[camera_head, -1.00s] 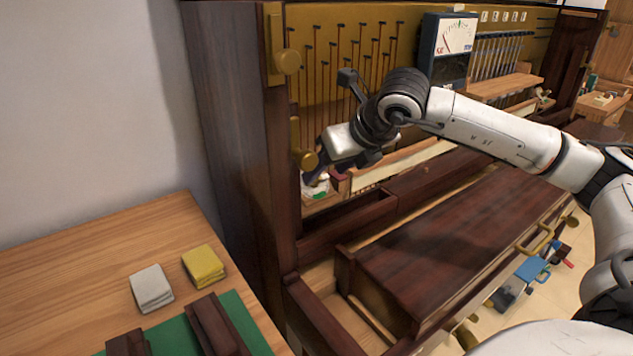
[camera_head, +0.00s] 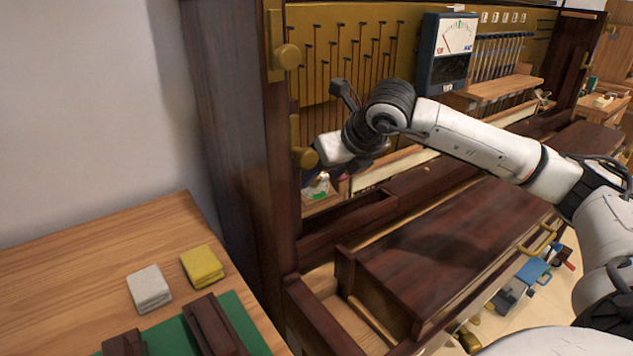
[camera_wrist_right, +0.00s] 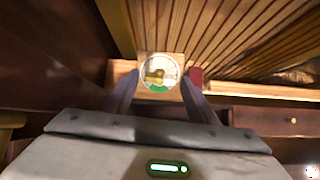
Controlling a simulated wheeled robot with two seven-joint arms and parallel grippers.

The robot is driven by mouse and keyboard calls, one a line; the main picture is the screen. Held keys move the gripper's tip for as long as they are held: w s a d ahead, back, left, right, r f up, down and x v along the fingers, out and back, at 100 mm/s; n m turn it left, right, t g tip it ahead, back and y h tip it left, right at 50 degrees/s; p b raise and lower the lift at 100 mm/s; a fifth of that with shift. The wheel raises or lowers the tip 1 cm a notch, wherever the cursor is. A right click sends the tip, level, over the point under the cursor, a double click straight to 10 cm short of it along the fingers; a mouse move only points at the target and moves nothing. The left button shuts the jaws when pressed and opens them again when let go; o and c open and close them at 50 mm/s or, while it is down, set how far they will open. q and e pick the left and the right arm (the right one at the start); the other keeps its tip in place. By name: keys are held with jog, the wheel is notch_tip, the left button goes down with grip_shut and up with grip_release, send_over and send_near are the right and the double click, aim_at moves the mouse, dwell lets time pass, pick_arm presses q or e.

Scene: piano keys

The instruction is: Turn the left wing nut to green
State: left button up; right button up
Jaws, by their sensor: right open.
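In the right wrist view, a brass wing nut (camera_wrist_right: 155,74) sits on a round pale dial (camera_wrist_right: 172,66) with a green patch at its bottom edge. The dial is mounted on a small wooden block. My right gripper (camera_wrist_right: 157,84) is open. Its two dark fingers reach up on either side of the dial, and I cannot tell whether they touch anything. In the head view, my right gripper's white body (camera_head: 333,149) is beside the dark piano post, and its fingertips are hidden. The wing nut cannot be made out there. My left gripper is out of view.
Brass knobs (camera_head: 287,57) and (camera_head: 305,157) stick out from the dark post, the lower one close to my right gripper. A meter (camera_head: 447,50) stands behind the arm. A table with yellow (camera_head: 202,266) and white cloths (camera_head: 149,288) is at left.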

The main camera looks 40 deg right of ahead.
jog(key=shift+b+x, duration=0.3)
jog(key=shift+x, duration=0.65)
jog(key=shift+s+r, duration=0.4)
jog(key=shift+r, duration=0.1)
jog(key=shift+c, duration=0.3)
